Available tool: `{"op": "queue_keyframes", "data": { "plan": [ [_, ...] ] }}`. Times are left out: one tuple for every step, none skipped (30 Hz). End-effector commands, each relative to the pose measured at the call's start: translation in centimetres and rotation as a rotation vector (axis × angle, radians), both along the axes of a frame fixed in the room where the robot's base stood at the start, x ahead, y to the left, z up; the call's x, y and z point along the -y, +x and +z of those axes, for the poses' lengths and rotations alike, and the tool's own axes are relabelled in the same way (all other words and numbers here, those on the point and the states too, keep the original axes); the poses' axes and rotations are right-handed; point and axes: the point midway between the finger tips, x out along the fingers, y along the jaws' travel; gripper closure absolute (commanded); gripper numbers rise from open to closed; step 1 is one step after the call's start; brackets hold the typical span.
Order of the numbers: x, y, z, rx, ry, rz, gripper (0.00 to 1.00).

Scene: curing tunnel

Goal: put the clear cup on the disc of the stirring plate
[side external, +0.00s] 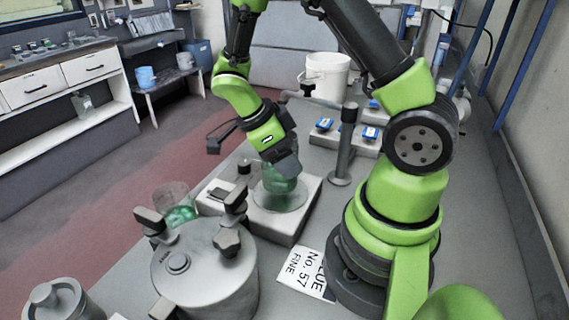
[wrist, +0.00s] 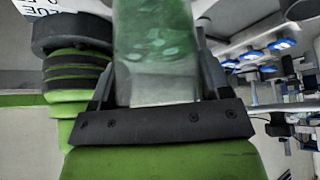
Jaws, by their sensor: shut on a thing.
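The clear cup (side external: 274,186) has green contents and is at the disc (side external: 292,204) of the stirring plate (side external: 283,226) in the side view. My gripper (side external: 276,172) points down over the plate and is shut on this cup. In the wrist view the cup (wrist: 155,50) stands between my two fingers, with green pieces showing through its wall. The cup's base appears over or on the disc; I cannot tell whether it touches.
A lidded metal pot (side external: 205,270) stands in front of the plate, with another clear vessel with green contents (side external: 180,212) behind it. A grey post (side external: 345,145) rises right of the plate. A white bucket (side external: 328,75) and blue-topped items (side external: 370,133) are behind. A printed sheet (side external: 306,274) lies near my base.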

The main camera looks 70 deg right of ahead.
Motion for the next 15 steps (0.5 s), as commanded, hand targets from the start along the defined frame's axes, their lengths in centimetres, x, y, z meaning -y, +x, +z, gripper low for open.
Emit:
{"op": "queue_keyframes", "data": {
  "plan": [
    [0.0, 0.0, -0.8, -0.006, 0.000, 0.002, 0.57],
    [0.0, 0.0, -1.2, -0.006, 0.000, 0.002, 0.57],
    [0.0, 0.0, -1.6, -0.004, 0.000, 0.002, 0.57],
    [0.0, 0.0, -1.9, -0.003, 0.000, 0.001, 0.57],
    [0.0, 0.0, -2.0, -0.003, 0.000, 0.001, 0.57],
    [0.0, 0.0, -2.1, -0.001, 0.002, 0.001, 0.57],
    [0.0, 0.0, -2.2, 0.001, 0.001, 0.001, 0.57],
    [0.0, 0.0, -2.2, 0.001, 0.001, 0.001, 0.57],
    [0.0, 0.0, -2.2, 0.002, 0.001, 0.001, 0.57],
    [0.0, 0.0, -2.2, 0.002, 0.001, 0.001, 0.57],
    [0.0, 0.0, -2.1, 0.002, 0.001, 0.001, 0.57],
    [0.0, 0.0, -2.1, 0.001, 0.000, 0.001, 0.57],
    [0.0, 0.0, -2.1, 0.001, 0.000, 0.001, 0.57],
    [0.0, 0.0, -2.2, 0.001, 0.000, 0.001, 0.57],
    [0.0, 0.0, -2.3, 0.001, 0.000, 0.001, 0.57]
  ]
}}
